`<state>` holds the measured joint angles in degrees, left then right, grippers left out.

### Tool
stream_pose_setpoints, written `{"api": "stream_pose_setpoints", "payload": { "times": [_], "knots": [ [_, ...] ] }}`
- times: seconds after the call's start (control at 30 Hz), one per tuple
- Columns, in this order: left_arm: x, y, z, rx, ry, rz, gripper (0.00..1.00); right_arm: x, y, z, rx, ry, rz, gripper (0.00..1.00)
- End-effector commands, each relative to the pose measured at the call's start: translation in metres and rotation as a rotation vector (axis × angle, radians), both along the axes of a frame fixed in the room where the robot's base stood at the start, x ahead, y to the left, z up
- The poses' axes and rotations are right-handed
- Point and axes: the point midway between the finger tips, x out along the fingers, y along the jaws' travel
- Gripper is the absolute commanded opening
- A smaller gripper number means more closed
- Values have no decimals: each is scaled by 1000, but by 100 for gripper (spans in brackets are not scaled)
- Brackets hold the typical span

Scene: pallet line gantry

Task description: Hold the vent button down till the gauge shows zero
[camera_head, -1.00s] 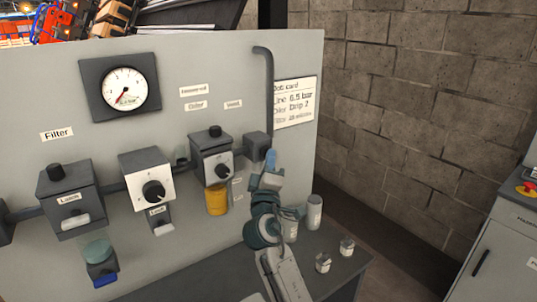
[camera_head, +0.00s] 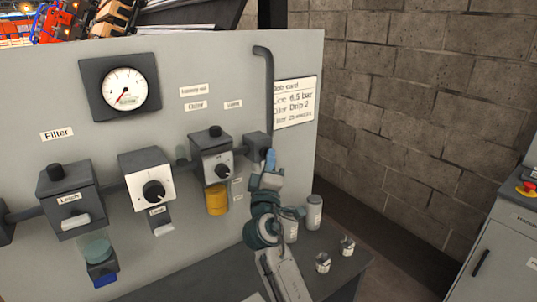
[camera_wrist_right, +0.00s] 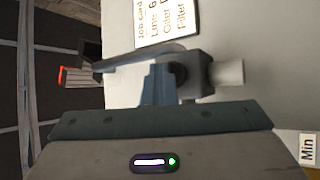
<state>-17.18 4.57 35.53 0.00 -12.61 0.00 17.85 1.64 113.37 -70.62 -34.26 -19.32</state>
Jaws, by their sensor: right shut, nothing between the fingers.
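The gauge (camera_head: 125,88) is a round white dial in a dark square housing at the upper left of the panel. Its red needle points to the lower left; its small print is too blurred to read. My right gripper (camera_head: 270,160) is shut and empty, its bluish fingertips up beside a dark block (camera_head: 257,146) at the foot of the bent pipe. In the right wrist view the shut fingers (camera_wrist_right: 160,84) are next to that block (camera_wrist_right: 195,75). I cannot tell whether they touch it. I cannot make out the vent button for certain. My left gripper is not in view.
The grey panel carries a regulator with a black knob (camera_head: 153,190), a filter box (camera_head: 68,198) and an oiler with a yellow bowl (camera_head: 216,200). A job card (camera_head: 295,101) is right of the pipe. Small cans (camera_head: 314,212) stand on the bench below. A block wall is at right.

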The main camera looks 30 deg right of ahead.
Motion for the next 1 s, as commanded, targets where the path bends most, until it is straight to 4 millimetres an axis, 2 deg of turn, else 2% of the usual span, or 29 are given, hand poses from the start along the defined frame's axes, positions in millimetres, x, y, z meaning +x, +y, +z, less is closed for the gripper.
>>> {"api": "stream_pose_setpoints", "payload": {
  "times": [0.57, 1.0],
  "knots": [
    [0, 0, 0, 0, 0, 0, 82, 0, 0, 0, 0, 1, 0, 0],
    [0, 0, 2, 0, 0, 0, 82, -19, -1, -1, 0, 1, 0, 0]
  ]
}}
